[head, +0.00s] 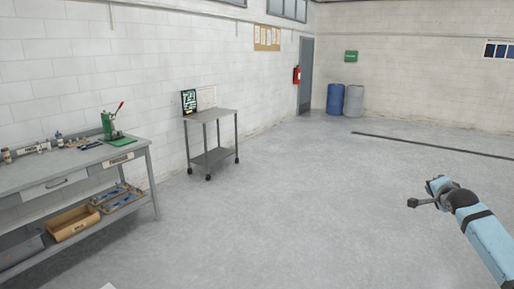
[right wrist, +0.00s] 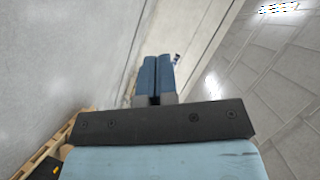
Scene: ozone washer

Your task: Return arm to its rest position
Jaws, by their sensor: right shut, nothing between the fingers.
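My right arm (head: 485,240) is light blue and comes in from the lower right in the head view. Its gripper (head: 412,203) is held out over open floor, pointing left, and touches nothing there. In the right wrist view the two blue fingers (right wrist: 157,78) lie side by side, shut, with nothing between them. My left gripper is not in view.
A workbench (head: 75,169) with tools stands at the left. A wheeled cart (head: 212,116) is by the wall. Two drums (head: 335,99) stand at the back. The middle floor is clear. A wooden pallet (right wrist: 72,130) shows in the wrist view.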

